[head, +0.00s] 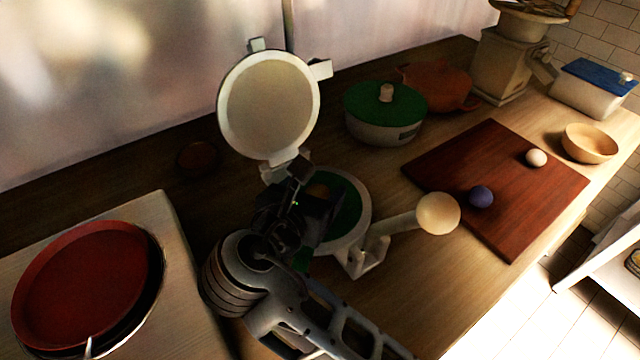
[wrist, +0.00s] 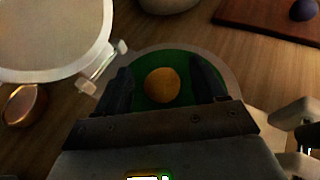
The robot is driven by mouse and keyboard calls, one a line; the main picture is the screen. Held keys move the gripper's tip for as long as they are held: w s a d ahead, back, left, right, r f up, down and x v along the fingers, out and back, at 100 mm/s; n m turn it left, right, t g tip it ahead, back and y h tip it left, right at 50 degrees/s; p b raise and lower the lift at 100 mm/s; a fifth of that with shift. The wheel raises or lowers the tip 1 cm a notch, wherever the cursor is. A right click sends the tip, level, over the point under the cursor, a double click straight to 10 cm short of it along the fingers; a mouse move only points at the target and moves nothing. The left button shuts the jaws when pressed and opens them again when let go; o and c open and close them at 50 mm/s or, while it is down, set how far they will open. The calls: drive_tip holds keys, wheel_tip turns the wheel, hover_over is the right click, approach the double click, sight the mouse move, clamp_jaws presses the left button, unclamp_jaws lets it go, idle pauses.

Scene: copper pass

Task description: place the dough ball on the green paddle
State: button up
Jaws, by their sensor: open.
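An orange-tan dough ball (wrist: 162,85) rests on a round green surface, which I take for the green paddle (wrist: 143,60), inside the pale lower plate of an open press. My gripper (wrist: 162,78) is open, with one dark finger on each side of the ball. In the wrist view gaps show between the ball and both fingers. Whether the green piece is separate from the press is unclear.
The press's round lid (head: 268,104) stands raised behind my gripper; its knobbed handle (head: 438,213) juts right. A red-brown board (head: 500,150) holds a cream ball (head: 536,157) and a blue ball (head: 480,196). A green-lidded pot (head: 385,105) stands behind; a red round pan (head: 82,278) lies left.

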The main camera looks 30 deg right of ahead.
drive_tip(key=v, duration=0.9)
drive_tip(key=shift+a, duration=0.15)
drive_tip(key=shift+r, duration=0.1)
drive_tip(key=shift+c, duration=0.5)
